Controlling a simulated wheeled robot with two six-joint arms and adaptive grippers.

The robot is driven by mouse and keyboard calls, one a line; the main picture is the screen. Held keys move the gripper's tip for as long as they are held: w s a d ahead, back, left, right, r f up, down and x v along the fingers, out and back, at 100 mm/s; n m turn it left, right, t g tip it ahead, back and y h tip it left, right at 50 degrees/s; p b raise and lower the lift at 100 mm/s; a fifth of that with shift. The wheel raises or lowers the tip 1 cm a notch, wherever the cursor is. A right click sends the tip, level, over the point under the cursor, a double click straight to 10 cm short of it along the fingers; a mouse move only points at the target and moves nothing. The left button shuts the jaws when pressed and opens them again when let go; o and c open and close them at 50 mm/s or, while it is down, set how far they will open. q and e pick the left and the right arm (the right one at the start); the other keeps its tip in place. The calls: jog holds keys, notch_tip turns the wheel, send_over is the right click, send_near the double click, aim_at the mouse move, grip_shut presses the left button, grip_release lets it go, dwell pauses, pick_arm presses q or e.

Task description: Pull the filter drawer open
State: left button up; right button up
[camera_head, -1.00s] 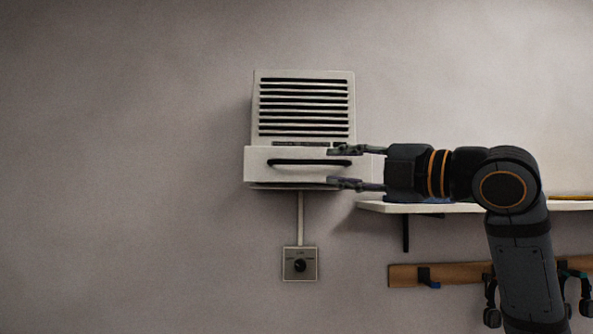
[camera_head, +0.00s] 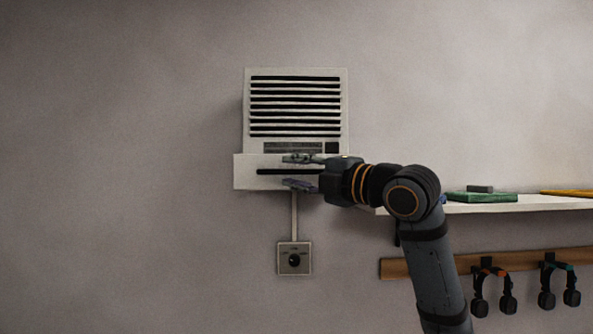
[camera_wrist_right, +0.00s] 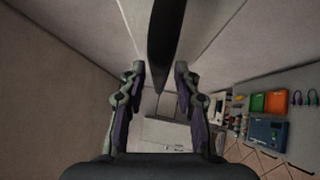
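The filter drawer (camera_head: 245,172) is the pale, wide front at the bottom of a white wall unit (camera_head: 294,73) with dark slats. Its long dark handle (camera_head: 275,172) runs across the front; it also shows in the right wrist view (camera_wrist_right: 164,40). My right gripper (camera_head: 298,172) is in front of the drawer, one finger above the handle's level and one below. In the right wrist view its fingers (camera_wrist_right: 160,68) are apart, with the handle's end between the tips and gaps visible on both sides. How far out the drawer sits is hard to tell. My left gripper is not in view.
A switch box (camera_head: 294,258) hangs below the unit on a conduit. A white shelf (camera_head: 520,205) holding a green item (camera_head: 480,197) is at the right. Below it is a wooden rail (camera_head: 400,268) with hanging headsets. The wall at left is clear.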

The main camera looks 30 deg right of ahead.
grip_shut()
jog(key=shift+w+d+p, duration=0.4)
jog(key=shift+w, duration=0.3)
jog(key=shift+w+d+p, duration=0.4)
jog(key=shift+w, duration=0.4)
jog(key=shift+o, duration=0.8)
grip_release()
jog(key=shift+s, duration=0.2)
jog(key=shift+d, duration=0.1)
jog(key=shift+w, duration=0.1)
